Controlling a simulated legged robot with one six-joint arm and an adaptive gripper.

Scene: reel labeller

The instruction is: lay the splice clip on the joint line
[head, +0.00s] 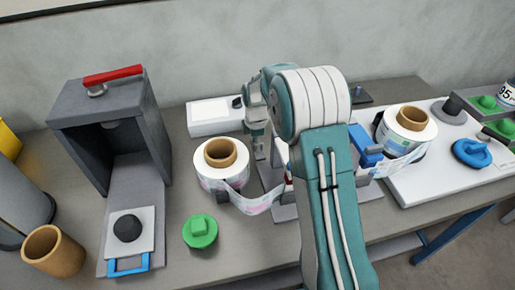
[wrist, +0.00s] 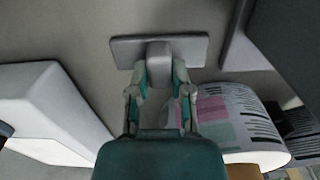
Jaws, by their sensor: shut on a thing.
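In the wrist view my gripper (wrist: 160,77) is shut on the grey block of a small grey piece with a flat crosswise plate (wrist: 190,47). This looks like the splice clip. I cannot tell whether its plate touches the surface beyond it. In the head view my gripper (head: 258,143) points down behind the left label reel (head: 209,178). The printed label web (head: 250,203) runs right from that reel, and it also shows in the wrist view (wrist: 225,110), right of my gripper. My arm hides the middle of the web's path, and I cannot make out the joint line.
A white box (head: 210,115) stands behind the reel. A second reel (head: 405,128) is on the right near a blue block (head: 366,145). A green knobbed disc (head: 200,231), a grey housing with a red handle (head: 110,130) and a cardboard core (head: 52,251) are at left.

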